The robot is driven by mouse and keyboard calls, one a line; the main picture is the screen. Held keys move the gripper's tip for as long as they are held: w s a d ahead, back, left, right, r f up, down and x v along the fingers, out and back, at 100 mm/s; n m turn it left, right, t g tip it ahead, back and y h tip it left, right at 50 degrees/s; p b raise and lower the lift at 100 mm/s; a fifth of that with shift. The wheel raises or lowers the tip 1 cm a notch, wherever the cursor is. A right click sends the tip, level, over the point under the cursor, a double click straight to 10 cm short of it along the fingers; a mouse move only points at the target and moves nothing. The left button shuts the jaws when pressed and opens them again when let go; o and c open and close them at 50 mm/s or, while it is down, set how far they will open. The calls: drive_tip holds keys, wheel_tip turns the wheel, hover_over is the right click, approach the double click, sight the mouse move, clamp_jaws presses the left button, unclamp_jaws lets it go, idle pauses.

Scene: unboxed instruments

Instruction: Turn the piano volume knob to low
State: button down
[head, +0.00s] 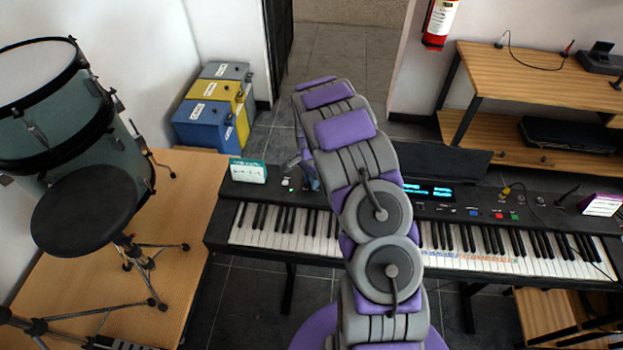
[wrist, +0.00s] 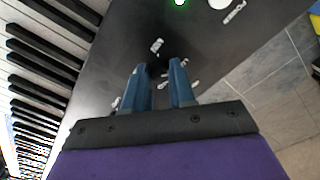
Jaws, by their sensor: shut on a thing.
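The piano (head: 460,232) is a long black keyboard running across the head view, with blue lit displays at its middle. The volume knob (wrist: 155,70) is a small dark knob on the panel, with white labels around it in the wrist view. It is mostly hidden between the fingers, and its pointer cannot be read. My gripper (wrist: 157,72) has its blue fingers down on either side of the knob and is shut on it. In the head view my gripper (head: 310,180) is at the left part of the piano panel, partly hidden by my arm.
A green-and-white box (head: 248,171) stands on the piano's left end. A green light (wrist: 180,2) and a white round control (wrist: 219,3) are near the fingers. A wooden shelf (head: 530,75) stands back right.

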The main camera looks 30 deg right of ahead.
drive_tip(key=shift+w+r+m, duration=0.15)
drive_tip(key=shift+w+m, duration=0.05)
drive_tip(key=shift+m, duration=0.1)
idle(0.4)
drive_tip(key=c, duration=1.3)
unclamp_jaws()
drive_tip(key=o, duration=0.4)
drive_tip(key=shift+s, duration=0.1)
drive_tip(key=shift+c, duration=0.2)
wheel_tip(320, 180, up, 17)
drive_tip(key=p, duration=0.2)
drive_tip(key=shift+r, duration=0.1)
